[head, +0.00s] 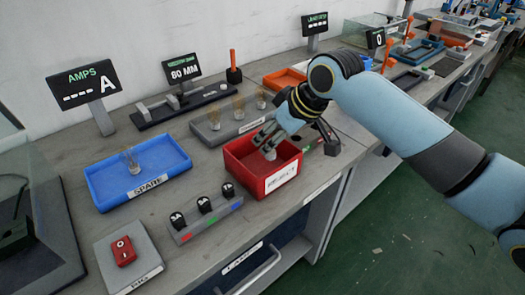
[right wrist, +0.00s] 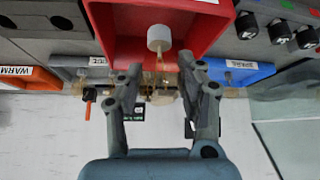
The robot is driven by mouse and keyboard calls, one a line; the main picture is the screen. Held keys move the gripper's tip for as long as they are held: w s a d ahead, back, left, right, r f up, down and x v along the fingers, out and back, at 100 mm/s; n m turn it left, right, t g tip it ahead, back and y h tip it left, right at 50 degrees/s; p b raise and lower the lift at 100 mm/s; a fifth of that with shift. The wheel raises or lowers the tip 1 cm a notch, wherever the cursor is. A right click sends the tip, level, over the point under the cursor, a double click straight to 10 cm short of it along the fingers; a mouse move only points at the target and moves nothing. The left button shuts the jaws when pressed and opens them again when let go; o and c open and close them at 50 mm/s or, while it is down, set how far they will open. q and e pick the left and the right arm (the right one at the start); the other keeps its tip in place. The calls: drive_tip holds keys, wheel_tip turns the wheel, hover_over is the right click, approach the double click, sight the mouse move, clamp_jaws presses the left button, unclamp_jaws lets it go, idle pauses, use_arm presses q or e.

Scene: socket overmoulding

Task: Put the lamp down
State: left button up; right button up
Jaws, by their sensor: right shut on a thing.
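My right gripper (head: 268,136) reaches down into the red reject bin (head: 232,176). It is shut on a lamp with a white cap (head: 270,154) and an amber body. In the right wrist view the cap (right wrist: 160,38) shows against the bin's inside, beyond the fingertips (right wrist: 160,75), and the amber part lies between the fingers. The red bin (right wrist: 190,5) fills the top middle of that view. Whether the lamp touches the bin floor cannot be told. My left gripper is not in view.
The blue SPARE tray (head: 107,200) holds a clear piece. A grey rack (head: 203,132) behind the bin holds several amber lamps. A block with three black knobs (head: 180,236) stands in front, and a red switch (head: 123,250) at front left. Bare bench lies between them.

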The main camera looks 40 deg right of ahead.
drive_tip(key=shift+s+d+x, duration=0.1)
drive_tip(key=shift+d+x, duration=0.05)
drive_tip(key=shift+x, duration=1.45)
drive_tip(key=shift+s+d+x, duration=0.1)
drive_tip(key=shift+d+x, duration=0.1)
drive_tip(key=shift+x, duration=1.45)
drive_tip(key=shift+f, duration=0.35)
drive_tip(key=o, duration=1)
drive_tip(key=shift+r, duration=0.15)
drive_tip(key=p+v, duration=0.1)
drive_tip(key=v, duration=1.1)
drive_tip(key=shift+a, duration=0.1)
